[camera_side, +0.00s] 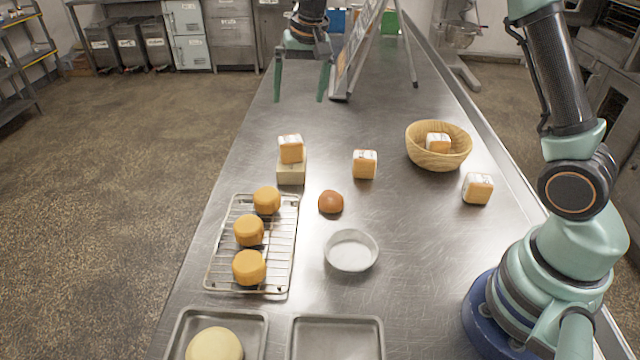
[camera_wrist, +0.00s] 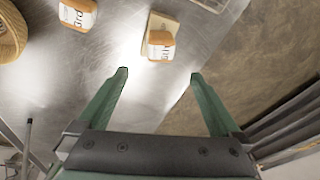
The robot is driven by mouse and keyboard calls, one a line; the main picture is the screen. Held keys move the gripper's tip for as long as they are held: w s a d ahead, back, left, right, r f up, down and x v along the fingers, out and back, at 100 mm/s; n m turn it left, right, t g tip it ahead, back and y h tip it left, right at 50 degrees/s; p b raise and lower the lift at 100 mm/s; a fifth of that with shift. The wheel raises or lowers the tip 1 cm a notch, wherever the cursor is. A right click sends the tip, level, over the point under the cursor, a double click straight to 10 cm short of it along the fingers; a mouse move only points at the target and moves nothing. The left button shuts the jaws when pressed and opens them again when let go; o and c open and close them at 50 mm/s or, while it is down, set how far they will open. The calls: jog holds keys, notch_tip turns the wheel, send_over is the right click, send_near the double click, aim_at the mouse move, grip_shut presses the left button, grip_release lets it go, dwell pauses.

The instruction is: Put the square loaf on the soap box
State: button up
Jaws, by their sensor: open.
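A square loaf (camera_side: 290,149), orange-brown with a white printed wrapper, rests on top of the pale beige soap box (camera_side: 291,173) in the side view. The wrist view shows this loaf (camera_wrist: 160,46) on the soap box (camera_wrist: 169,23) too, beyond my fingertips. My gripper (camera_side: 299,98) is open and empty, raised above the far part of the table, apart from the loaf. Its two green fingers (camera_wrist: 159,74) are spread wide in the wrist view. Similar square loaves stand on the table (camera_side: 364,165), in the basket (camera_side: 438,143) and at the right (camera_side: 478,189).
A wicker basket (camera_side: 458,155) stands at the right. A round brown bun (camera_side: 331,202) and a white bowl (camera_side: 351,251) are mid-table. A wire rack (camera_side: 281,262) holds round orange-brown cakes. Metal trays (camera_side: 336,340) lie at the front. A slanted board (camera_side: 357,45) stands at the back.

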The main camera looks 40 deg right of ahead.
jog(key=s+r+n+t, duration=0.1)
jog(key=s+r+n, duration=0.1)
jog(key=s+r, duration=0.35)
jog(key=s+r+n+t, duration=0.1)
jog(key=s+r, duration=0.1)
jog(key=s, duration=0.6)
jog(key=s+f+n, duration=0.2)
jog(key=s+f, duration=0.1)
jog(key=s, duration=0.8)
jog(key=shift+s+d+n+t, duration=0.25)
jog(key=shift+d+n+t, duration=0.15)
